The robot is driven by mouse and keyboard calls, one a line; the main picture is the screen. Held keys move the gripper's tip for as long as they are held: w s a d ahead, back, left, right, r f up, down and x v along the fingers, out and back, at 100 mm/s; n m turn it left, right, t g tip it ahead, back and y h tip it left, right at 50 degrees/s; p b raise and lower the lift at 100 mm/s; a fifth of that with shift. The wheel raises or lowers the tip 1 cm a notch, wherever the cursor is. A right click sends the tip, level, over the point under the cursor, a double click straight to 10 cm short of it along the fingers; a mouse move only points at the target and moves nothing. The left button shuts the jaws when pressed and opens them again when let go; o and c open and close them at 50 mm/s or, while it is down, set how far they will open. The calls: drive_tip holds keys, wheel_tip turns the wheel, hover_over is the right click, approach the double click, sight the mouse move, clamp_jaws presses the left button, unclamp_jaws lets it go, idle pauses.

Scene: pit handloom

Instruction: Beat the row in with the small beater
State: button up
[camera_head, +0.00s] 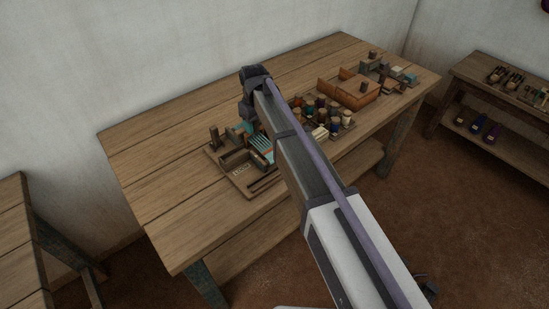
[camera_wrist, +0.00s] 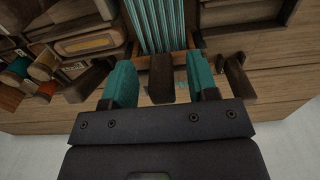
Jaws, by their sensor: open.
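My gripper (camera_wrist: 160,72) is open in the wrist view, its two teal fingers apart. A dark brown wooden piece (camera_wrist: 161,80) stands between the fingers, with gaps visible on both sides. It looks like a handle, but I cannot tell whether it belongs to the small beater. Just beyond it, a band of teal strands or teeth (camera_wrist: 157,22) runs away from me. In the head view the teal strands (camera_head: 262,147) lie in a wooden tray (camera_head: 240,183) on the table, partly hidden by my arm. My gripper's dark end hangs over the tray's far side.
The wooden table (camera_head: 165,170) also holds several spools (camera_head: 334,122), an orange-brown box (camera_head: 342,90) and small items at its far right. The table's left part is clear. A shelf bench (camera_head: 500,95) stands at right, another table (camera_head: 20,235) at lower left.

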drive_tip(key=shift+r+p, duration=3.4)
drive_tip(key=shift+f, duration=0.15)
drive_tip(key=s+d+m, duration=0.8)
drive_tip(key=s+d, duration=1.6)
drive_tip(key=d, duration=0.4)
drive_tip(key=shift+d+m, duration=0.25)
drive_tip(key=shift+m, duration=0.15)
